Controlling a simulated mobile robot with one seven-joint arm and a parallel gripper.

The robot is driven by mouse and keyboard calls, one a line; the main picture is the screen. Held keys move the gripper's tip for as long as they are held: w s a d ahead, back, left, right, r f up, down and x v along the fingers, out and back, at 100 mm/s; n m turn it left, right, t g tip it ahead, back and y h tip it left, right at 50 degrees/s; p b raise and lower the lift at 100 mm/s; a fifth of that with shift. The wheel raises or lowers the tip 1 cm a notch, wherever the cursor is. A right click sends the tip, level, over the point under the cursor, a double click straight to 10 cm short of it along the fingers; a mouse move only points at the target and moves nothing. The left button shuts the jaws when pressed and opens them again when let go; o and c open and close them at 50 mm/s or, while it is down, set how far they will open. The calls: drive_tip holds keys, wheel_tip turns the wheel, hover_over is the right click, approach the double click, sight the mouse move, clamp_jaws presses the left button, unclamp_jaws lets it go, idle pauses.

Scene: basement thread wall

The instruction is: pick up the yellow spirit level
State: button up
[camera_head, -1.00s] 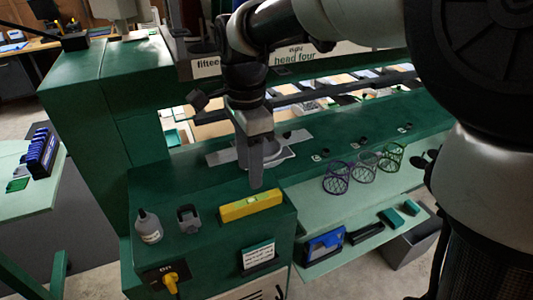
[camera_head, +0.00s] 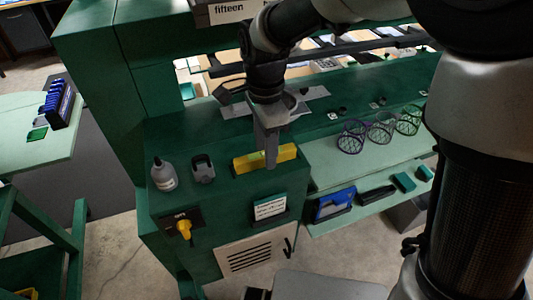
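The yellow spirit level (camera_head: 249,162) lies on the top of the green machine cabinet, near its front right corner. My gripper (camera_head: 270,159) points down over it, with a finger in front of the level's middle and covering part of it. The level's two ends show on either side of the finger. I cannot tell whether the fingers are apart or touching the level, as they line up in this view.
A grey bottle (camera_head: 163,174) and a small dark grey holder (camera_head: 203,169) stand left of the level. Wire baskets (camera_head: 381,131) sit to the right. A blue item (camera_head: 335,203) lies on the lower shelf (camera_head: 380,196). A yellow switch (camera_head: 184,229) is on the cabinet front.

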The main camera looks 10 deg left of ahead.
clamp_jaws()
drive_tip(key=shift+r, duration=0.1)
